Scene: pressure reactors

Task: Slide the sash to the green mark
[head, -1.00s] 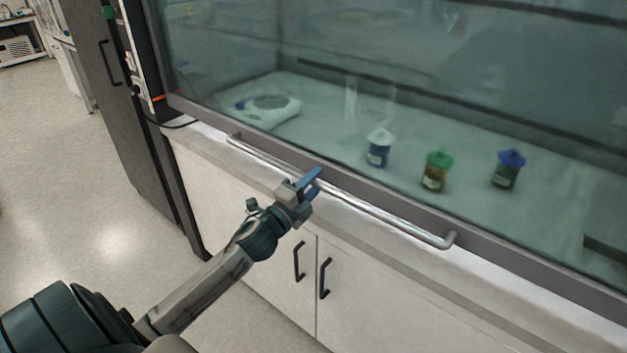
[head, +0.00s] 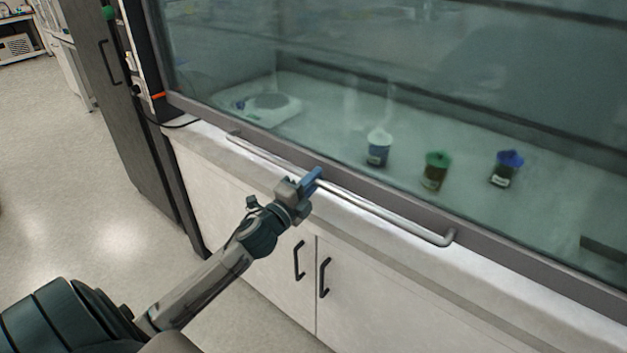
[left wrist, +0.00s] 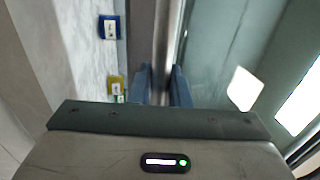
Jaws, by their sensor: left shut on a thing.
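The sash (head: 330,110) is a large glass pane with a grey bottom rail, low in the fume hood's front and close to the worktop edge. A long silver handle bar (head: 385,215) runs along its bottom rail. My left gripper (head: 313,180) is shut on the bar, left of its middle. In the left wrist view the blue fingers (left wrist: 161,88) stand on both sides of the bar (left wrist: 161,35). My right gripper is not in view.
Below are white cabinet doors with black handles (head: 324,278). The floor at left is clear.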

